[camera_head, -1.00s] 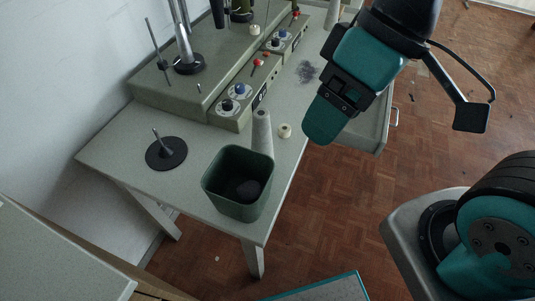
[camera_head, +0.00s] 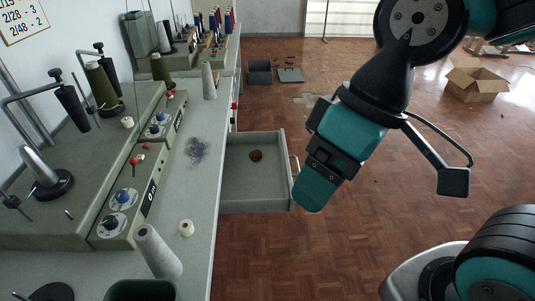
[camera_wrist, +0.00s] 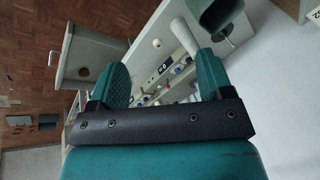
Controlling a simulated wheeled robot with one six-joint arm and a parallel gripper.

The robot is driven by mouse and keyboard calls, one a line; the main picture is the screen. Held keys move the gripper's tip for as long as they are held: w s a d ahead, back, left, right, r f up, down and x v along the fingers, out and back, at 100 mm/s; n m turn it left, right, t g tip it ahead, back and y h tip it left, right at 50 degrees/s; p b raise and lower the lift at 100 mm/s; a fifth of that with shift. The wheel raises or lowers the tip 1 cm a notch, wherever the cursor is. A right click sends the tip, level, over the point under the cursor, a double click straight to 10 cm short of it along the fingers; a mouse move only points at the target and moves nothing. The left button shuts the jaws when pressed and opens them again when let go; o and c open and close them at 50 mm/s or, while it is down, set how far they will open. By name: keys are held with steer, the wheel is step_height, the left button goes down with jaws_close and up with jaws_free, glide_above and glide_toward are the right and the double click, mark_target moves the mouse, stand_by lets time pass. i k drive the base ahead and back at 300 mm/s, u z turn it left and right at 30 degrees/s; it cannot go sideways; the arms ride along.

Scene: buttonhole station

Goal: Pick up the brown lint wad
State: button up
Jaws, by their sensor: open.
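My gripper (camera_head: 311,192) has teal fingers and appears in the head view beside the drawer's front right. In the wrist view its fingers (camera_wrist: 163,66) are spread apart with nothing between them.
The bench (camera_head: 205,180) left of the drawer holds a grey lint patch (camera_head: 195,150), a white cone (camera_head: 158,251), a small spool (camera_head: 186,228) and control boxes. A green bin (camera_head: 140,291) is at the bottom. A cardboard box (camera_head: 475,80) stands on the open parquet floor.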

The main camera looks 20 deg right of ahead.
mark_target(255, 155)
steer(key=z, duration=1.45)
steer(key=i, duration=2.05)
steer(key=u, duration=2.8)
